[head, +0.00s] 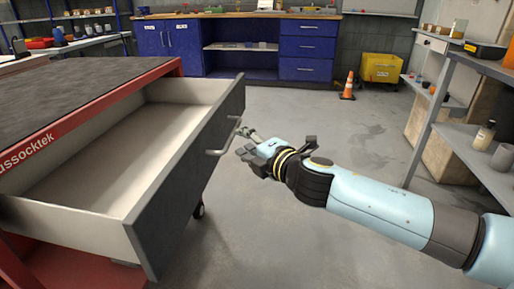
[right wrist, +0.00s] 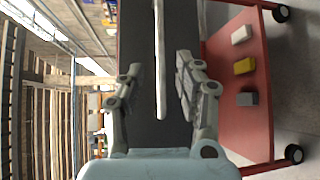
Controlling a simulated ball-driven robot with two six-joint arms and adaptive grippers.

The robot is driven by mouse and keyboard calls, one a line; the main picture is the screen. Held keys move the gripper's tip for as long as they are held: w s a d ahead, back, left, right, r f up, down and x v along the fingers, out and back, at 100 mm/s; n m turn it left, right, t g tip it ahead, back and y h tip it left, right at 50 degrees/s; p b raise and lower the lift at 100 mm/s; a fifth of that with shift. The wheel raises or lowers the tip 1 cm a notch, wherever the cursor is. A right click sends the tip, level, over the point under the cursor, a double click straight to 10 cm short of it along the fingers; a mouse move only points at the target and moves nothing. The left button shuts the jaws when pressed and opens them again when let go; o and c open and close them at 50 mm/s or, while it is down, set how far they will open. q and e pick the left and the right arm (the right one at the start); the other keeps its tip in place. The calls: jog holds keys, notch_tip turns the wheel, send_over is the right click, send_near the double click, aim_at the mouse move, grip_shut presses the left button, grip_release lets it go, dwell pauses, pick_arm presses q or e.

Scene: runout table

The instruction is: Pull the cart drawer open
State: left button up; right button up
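The red cart (head: 110,97) with a dark top stands at the left. Its drawer (head: 150,195) is pulled well out, showing an empty pale inside and a dark front panel. The light bar handle (head: 224,140) is on the drawer's front. My right gripper (head: 243,142) is beside the handle, on its right. In the right wrist view, my right gripper (right wrist: 160,82) has its fingers apart, one on each side of the handle (right wrist: 160,60), with gaps to both. My left gripper is not in view.
A grey shelf unit (head: 480,165) with bottles stands at the right. Blue cabinets (head: 240,45), an orange cone (head: 348,87) and a yellow bin (head: 381,68) are at the back. Blocks lie on the cart's red lower shelf (right wrist: 228,120). The floor between is clear.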

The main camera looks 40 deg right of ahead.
jog(key=shift+v, duration=2.7)
jog(key=s+f+m+g+p, duration=0.1)
jog(key=s+f+m+g, duration=0.45)
jog(key=f, duration=0.95)
jog(key=s+f+m+g+p, duration=0.25)
jog(key=s+f, duration=0.65)
jog(key=f, duration=0.5)
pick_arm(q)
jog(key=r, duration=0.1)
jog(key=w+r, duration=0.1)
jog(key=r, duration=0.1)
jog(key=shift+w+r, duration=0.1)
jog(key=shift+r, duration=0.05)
pick_arm(e)
jog(key=s+a+f+m+g, duration=0.2)
jog(key=s+f, duration=0.3)
jog(key=s, duration=0.5)
jog(key=s+a+f+m+g+y, duration=0.1)
jog(key=s+a+f+m+g, duration=0.1)
jog(key=s, duration=0.7)
jog(key=s+a+f+m+g, duration=0.2)
jog(key=s+f+m, duration=0.3)
jog(key=s, duration=0.5)
notch_tip(320, 180, down, 3)
jog(key=shift+s+a+r+m+g+y, duration=0.15)
jog(key=shift+s+a+m+g+y, duration=0.2)
jog(key=shift+g, duration=0.55)
